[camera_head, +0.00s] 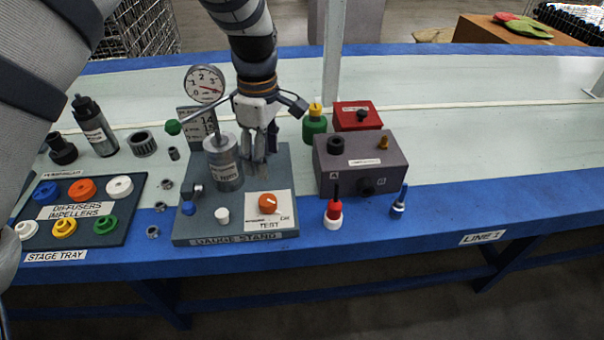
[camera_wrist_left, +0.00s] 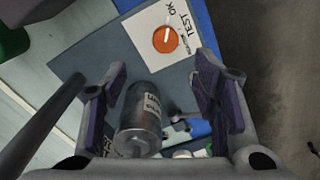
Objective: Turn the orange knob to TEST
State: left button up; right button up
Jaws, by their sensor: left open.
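The orange knob (camera_head: 268,203) sits on a white label plate (camera_head: 284,218) at the front right of the grey gauge stand (camera_head: 205,229). TEST is printed in front of the knob, with smaller words at its sides. The knob also shows in the left wrist view (camera_wrist_left: 166,39), with a white pointer mark; which word it points to is unclear. My left gripper (camera_head: 259,168) is open, pointing down over the stand, behind and above the knob. In the left wrist view its fingers (camera_wrist_left: 162,75) are apart and empty, not touching the knob. My right gripper is not in view.
A grey metal cylinder (camera_head: 223,163) stands close left of my gripper. A dial gauge (camera_head: 205,85) and a green-tipped lever (camera_head: 173,127) are behind it. A grey box (camera_head: 360,165) stands right of the stand, a stage tray (camera_head: 78,208) left. The bench's right side is clear.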

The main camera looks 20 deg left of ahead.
aim_at(267, 199)
pick_arm(q)
jog(key=f, duration=0.7)
jog(key=s+f, duration=0.1)
jog(key=f, duration=0.3)
jog(key=shift+s+b, duration=0.1)
jog(key=shift+b, duration=0.3)
jog(key=shift+f, duration=0.45)
jog(key=c, duration=1.2)
